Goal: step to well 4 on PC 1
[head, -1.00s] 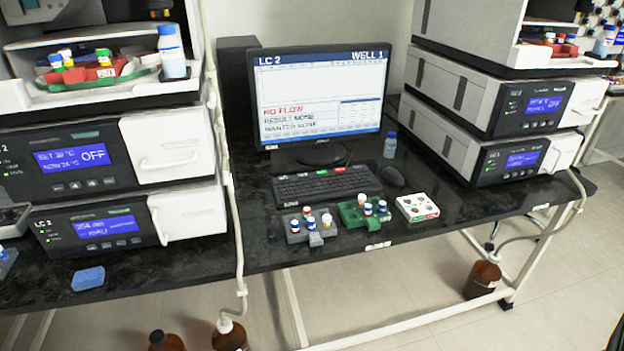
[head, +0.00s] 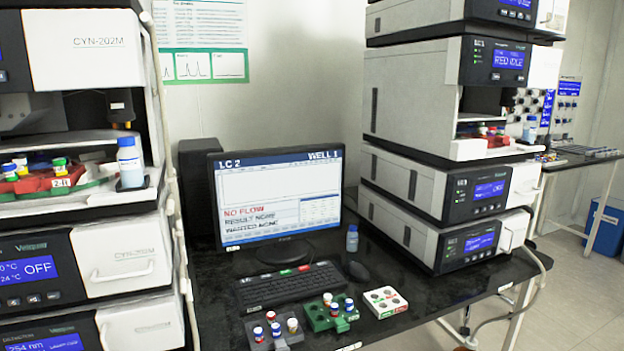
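A monitor (head: 280,196) stands on the black bench at the middle of the head view. Its screen reads LC 2 at the top left and WELL 1 at the top right, with NO FLOW in red, then RESULT NONE and WANTED NONE. No label reading PC 1 can be made out. The black keyboard (head: 290,289) lies in front of the monitor, with a few green, red and white keys along its back edge. A dark mouse (head: 357,271) lies to the right of the keyboard. Neither of my grippers is in view.
Instrument stacks stand left (head: 85,262) and right (head: 412,190) of the monitor. A grey vial rack (head: 258,340), a green vial rack (head: 318,316) and a white block (head: 385,302) sit before the keyboard. A blue-capped bottle (head: 352,238) stands beside the monitor. A blue bin (head: 603,228) is far right.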

